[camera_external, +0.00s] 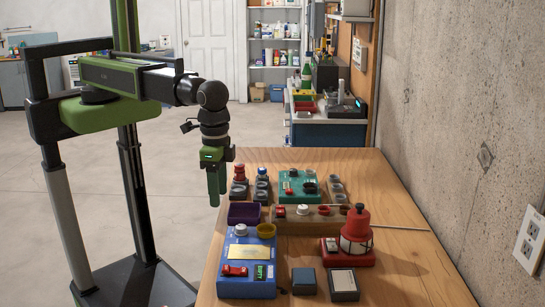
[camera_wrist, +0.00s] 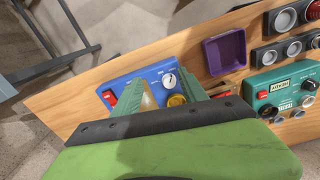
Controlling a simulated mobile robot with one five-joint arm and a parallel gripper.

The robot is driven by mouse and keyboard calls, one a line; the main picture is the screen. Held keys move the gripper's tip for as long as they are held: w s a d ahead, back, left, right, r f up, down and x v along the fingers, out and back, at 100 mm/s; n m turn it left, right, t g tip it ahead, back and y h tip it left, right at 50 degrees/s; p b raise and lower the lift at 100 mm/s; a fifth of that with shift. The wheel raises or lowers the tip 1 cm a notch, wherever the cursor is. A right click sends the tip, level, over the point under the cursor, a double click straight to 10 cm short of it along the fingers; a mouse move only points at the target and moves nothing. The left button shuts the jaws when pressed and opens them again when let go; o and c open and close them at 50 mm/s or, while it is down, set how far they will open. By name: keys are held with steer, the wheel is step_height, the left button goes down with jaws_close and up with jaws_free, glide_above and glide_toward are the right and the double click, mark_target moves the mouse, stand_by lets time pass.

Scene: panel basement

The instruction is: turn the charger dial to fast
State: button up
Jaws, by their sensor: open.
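I cannot tell whether this box is the charger; the dial's setting is too small to read. My gripper (camera_external: 213,190) points down, open and empty, near the table's left edge beyond the blue box. Its fingers (camera_wrist: 163,86) show in the wrist view, apart from the dial.
A teal box (camera_external: 299,186) with knobs stands farther back. A red-topped device (camera_external: 356,232) is to the right, and two small blocks (camera_external: 304,280) are in front.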

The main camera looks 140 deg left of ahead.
steer(key=s+d+f+m+b, duration=0.2)
steer(key=s+f+m+b, duration=0.15)
steer(key=s, duration=0.35)
steer(key=s+d+f+m+b, duration=0.2)
steer(key=s+f+m+b, duration=0.15)
steer(key=s, duration=0.35)
steer(key=w+a+r+m+p, duration=0.1)
steer(key=w+a+m+p, duration=0.1)
steer(key=w, duration=0.3)
steer(key=w+a+r+m+p, duration=0.2)
steer(key=w+a+m, duration=0.1)
steer(key=w, duration=0.3)
steer(key=w+a+r+m+p, duration=0.1)
steer(key=w+a+m+p, duration=0.1)
steer(key=w+a, duration=0.2)
steer(key=shift+w+r, duration=0.4)
steer(key=shift+w, duration=0.45)
steer(key=w+a+r+p, duration=0.1)
steer(key=a+r+p, duration=0.2)
steer(key=a, duration=0.3)
steer(key=w+a+r+p, duration=0.2)
steer(key=a+r+p, duration=0.1)
steer(key=a, duration=0.3)
steer(key=w+a+r+n+p, duration=0.1)
steer(key=a+r+p, duration=0.2)
steer(key=a, duration=0.4)
steer(key=shift+w+r, duration=0.2)
steer(key=shift+r, duration=0.05)
